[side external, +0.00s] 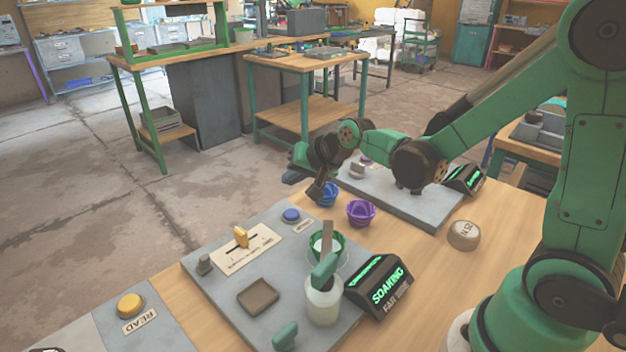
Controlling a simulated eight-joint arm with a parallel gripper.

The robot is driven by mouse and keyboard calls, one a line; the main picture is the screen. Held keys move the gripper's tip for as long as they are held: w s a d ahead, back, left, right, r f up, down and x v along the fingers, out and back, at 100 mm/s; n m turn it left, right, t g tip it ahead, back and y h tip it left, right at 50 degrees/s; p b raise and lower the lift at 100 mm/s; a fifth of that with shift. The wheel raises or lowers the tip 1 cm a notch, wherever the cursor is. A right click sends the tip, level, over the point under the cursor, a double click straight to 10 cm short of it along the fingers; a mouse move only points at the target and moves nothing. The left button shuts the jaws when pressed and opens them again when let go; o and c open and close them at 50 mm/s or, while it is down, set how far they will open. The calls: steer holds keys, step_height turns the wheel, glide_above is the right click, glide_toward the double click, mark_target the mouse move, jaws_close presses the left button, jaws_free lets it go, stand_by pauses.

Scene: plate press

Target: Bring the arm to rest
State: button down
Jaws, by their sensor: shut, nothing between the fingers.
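My green arm reaches in from the right. My gripper (318,191) is shut and empty, with its fingertips above the table near a blue cup (328,195). Whether the fingertips touch the blue cup cannot be told. A purple ribbed cup (361,212) stands to the right of the blue one. On the near grey plate (215,293) a green cup (327,243) stands behind a white bottle with a green top (323,300). A black display (378,286) beside the bottle reads "SOAKING".
The near plate also carries a yellow slider (240,237), a blue button (291,215) and a square tray (258,297). A yellow button (130,305) labelled READ is at left. A second grey plate (425,213) lies under my arm. A round weight (464,235) stands on the wooden table.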

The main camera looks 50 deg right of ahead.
steer(key=s+a+r+n+g+h, duration=0.1)
steer(key=s+r+n, duration=0.3)
steer(key=s, duration=0.9)
steer(key=a+n+g, duration=0.1)
steer(key=n, duration=0.2)
steer(key=shift+s+n, duration=0.15)
steer(key=shift+n, duration=0.25)
